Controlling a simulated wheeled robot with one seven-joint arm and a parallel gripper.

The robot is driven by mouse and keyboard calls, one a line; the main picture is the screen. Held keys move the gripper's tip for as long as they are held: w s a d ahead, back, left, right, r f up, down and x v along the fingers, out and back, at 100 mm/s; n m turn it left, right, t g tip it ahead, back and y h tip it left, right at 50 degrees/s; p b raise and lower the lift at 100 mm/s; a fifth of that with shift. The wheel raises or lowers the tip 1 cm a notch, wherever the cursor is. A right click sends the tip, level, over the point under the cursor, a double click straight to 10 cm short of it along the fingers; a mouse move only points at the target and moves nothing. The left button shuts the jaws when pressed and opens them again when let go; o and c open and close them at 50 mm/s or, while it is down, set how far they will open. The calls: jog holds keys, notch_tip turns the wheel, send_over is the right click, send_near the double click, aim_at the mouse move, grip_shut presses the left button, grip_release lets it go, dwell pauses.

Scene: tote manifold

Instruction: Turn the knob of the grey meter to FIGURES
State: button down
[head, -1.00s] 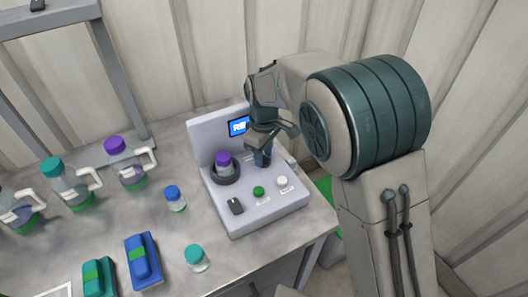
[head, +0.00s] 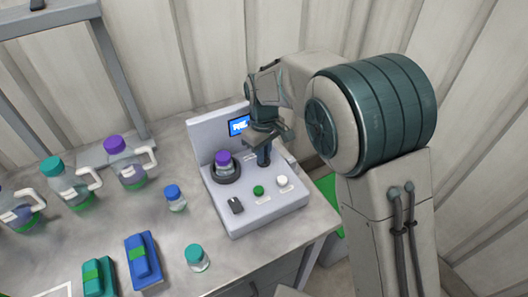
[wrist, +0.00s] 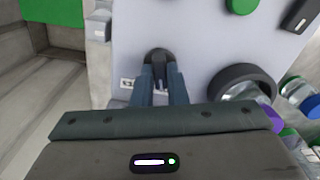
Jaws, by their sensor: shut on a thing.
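The grey meter (head: 228,213) stands on the table with an upright back panel and a blue screen (head: 239,125). The screen's text is partly hidden by my arm. The meter's dark knob (wrist: 158,56) shows between the fingers in the wrist view, beside a small printed label (wrist: 127,83) that is too small to read. My gripper (head: 264,160) points down at the right rear of the meter's deck. In the wrist view my gripper (wrist: 161,72) is shut on the knob, which is mostly covered by the fingers in the head view.
A purple-capped bottle (head: 223,159) sits in the meter's dark ring. A green button (head: 258,190), a white button (head: 282,181) and a black switch (head: 235,205) are on the deck. Small bottles, jugs and a blue case (head: 143,262) stand to the left.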

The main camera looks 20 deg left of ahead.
jog(key=m, duration=0.4)
jog(key=shift+m, duration=0.3)
jog(key=m, duration=0.4)
jog(key=shift+m, duration=0.3)
jog(key=c, duration=1.4)
grip_release()
jog(key=shift+c, duration=0.2)
notch_tip(320, 180, up, 14)
jog(key=shift+b, duration=0.4)
jog(key=shift+s, duration=0.1)
